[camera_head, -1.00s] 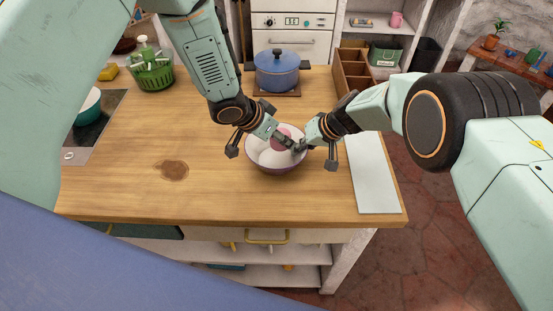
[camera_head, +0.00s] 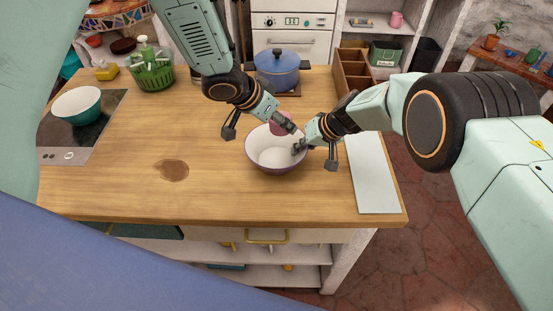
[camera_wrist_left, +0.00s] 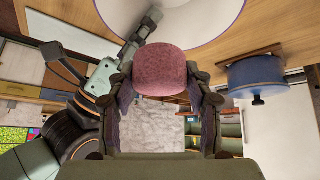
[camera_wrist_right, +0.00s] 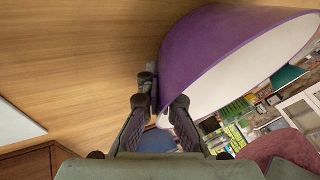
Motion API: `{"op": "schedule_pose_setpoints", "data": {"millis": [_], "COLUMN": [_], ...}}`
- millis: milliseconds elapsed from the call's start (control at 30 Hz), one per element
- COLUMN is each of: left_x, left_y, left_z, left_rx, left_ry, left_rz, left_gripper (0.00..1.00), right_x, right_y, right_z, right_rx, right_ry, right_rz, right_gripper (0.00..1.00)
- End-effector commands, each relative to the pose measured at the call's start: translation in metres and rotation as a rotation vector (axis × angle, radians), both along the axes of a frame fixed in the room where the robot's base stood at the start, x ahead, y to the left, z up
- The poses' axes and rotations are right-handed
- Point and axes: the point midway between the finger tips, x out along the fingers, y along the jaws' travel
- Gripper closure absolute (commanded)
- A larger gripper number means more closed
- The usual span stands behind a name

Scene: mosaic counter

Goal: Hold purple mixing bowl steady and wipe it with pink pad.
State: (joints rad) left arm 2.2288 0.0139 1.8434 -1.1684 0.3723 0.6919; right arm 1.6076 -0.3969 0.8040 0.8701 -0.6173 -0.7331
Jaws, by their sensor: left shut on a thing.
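The purple mixing bowl (camera_head: 272,168), white inside, stands upright on the wooden counter. My left gripper (camera_head: 286,124) is shut on the pink pad (camera_head: 277,129) at the bowl's far rim. The pad (camera_wrist_left: 168,70) sits between both fingers in the left wrist view, with the bowl's white inside (camera_wrist_left: 185,22) beyond it; I cannot tell whether they touch. My right gripper (camera_head: 301,146) is at the bowl's right rim. In the right wrist view its fingers (camera_wrist_right: 160,103) are close together on either side of the bowl's wall (camera_wrist_right: 205,50). The fingers partly hide the rim.
A blue pot (camera_head: 277,68) stands behind the bowl, with a wooden divided box (camera_head: 353,75) to its right. A white board (camera_head: 372,175) lies at the right edge. A teal bowl (camera_head: 77,107) and a green rack (camera_head: 152,70) are at left. The front-left counter is clear.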

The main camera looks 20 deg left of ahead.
Motion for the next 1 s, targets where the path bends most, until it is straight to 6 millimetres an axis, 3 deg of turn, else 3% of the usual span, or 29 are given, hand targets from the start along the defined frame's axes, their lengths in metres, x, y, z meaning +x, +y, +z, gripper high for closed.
{"op": "schedule_pose_setpoints", "data": {"millis": [133, 500, 833, 1000], "left_x": [0.000, 0.000, 0.000, 0.000], "left_y": [0.000, 0.000, 0.000, 0.000], "left_z": [0.000, 0.000, 0.000, 0.000], "left_rx": [0.000, -0.001, -0.001, -0.001], "left_ry": [0.000, -0.001, -0.001, -0.001], "left_rz": [0.000, 0.000, 0.000, 0.000], "left_gripper": [0.79, 0.79, 0.79, 0.79], "right_x": [0.000, 0.000, 0.000, -0.001], "right_y": [0.000, 0.000, -0.001, -0.007], "right_z": [0.000, 0.000, 0.001, 0.011], "right_rx": [0.000, 0.000, -0.001, -0.002], "right_ry": [-0.001, -0.001, 0.000, -0.001], "right_rz": [-0.001, 0.000, 0.000, 0.000], "right_gripper": [1.00, 0.68, 0.68, 0.68]}}
